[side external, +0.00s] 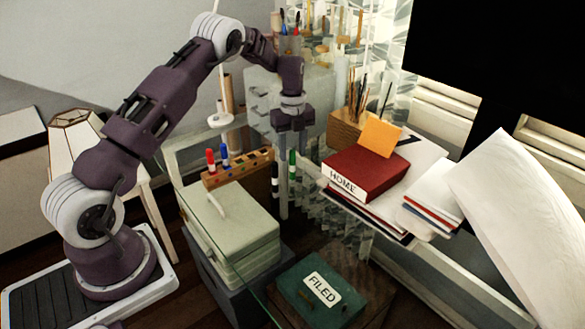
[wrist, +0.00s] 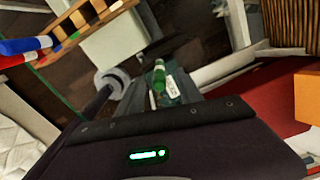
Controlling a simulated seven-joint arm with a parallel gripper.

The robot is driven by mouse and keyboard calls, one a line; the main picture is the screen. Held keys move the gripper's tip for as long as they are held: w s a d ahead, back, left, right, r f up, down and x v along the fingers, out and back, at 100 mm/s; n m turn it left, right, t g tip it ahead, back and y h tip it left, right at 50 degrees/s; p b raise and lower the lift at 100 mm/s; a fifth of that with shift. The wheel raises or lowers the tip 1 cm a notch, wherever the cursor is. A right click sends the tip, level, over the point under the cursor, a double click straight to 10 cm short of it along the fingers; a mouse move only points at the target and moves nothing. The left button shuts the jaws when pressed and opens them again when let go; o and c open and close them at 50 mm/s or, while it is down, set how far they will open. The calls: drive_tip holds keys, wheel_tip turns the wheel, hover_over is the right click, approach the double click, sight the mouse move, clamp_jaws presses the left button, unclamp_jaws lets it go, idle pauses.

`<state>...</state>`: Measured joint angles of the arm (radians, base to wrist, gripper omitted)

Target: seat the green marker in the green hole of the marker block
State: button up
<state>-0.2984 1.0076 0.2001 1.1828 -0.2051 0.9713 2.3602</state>
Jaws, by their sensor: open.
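The marker block (side external: 243,168) is a long tan wooden bar with a row of dark holes; it also shows at the upper left of the wrist view (wrist: 84,31). The green marker (side external: 292,158) is upright to the right of the block, apart from it. In the wrist view its green end (wrist: 158,76) shows near the middle. My gripper (side external: 292,135) is open and points down just above the green marker, with nothing held. What supports the marker is unclear.
A red marker (side external: 210,160) and a blue marker (side external: 224,155) stand in the block's left part. A red book (side external: 365,172) lies to the right. A green FILED box (side external: 296,287) sits lower down.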

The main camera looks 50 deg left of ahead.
sight(292, 168)
wheel_tip(292, 168, down, 3)
drive_tip(key=shift+d+r, duration=0.1)
drive_tip(key=shift+c, duration=0.4)
clamp_jaws()
